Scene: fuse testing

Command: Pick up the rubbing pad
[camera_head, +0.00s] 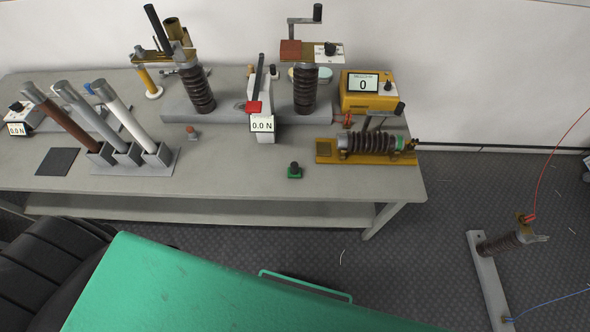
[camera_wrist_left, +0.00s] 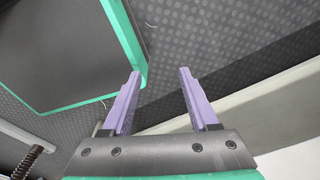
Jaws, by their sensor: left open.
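A dark, flat, square pad (camera_head: 58,161) lies on the grey table's left front part, left of the tube holder. A small, pale, rounded flat item (camera_head: 297,74) is partly hidden behind the upright insulator at the back; I cannot tell which of these is the rubbing pad. My left gripper (camera_wrist_left: 159,72) shows in the left wrist view with its two purple fingers apart and nothing between them. It is over the dark patterned floor, away from both items. Neither gripper shows in the head view.
The table (camera_head: 240,180) holds a rack of slanted tubes (camera_head: 112,160), brown insulators (camera_head: 196,90), a yellow meter (camera_head: 370,92), a red-marked force gauge (camera_head: 262,124) and a green button (camera_head: 295,172). An insulator on a stand (camera_head: 485,280) is on the floor at right.

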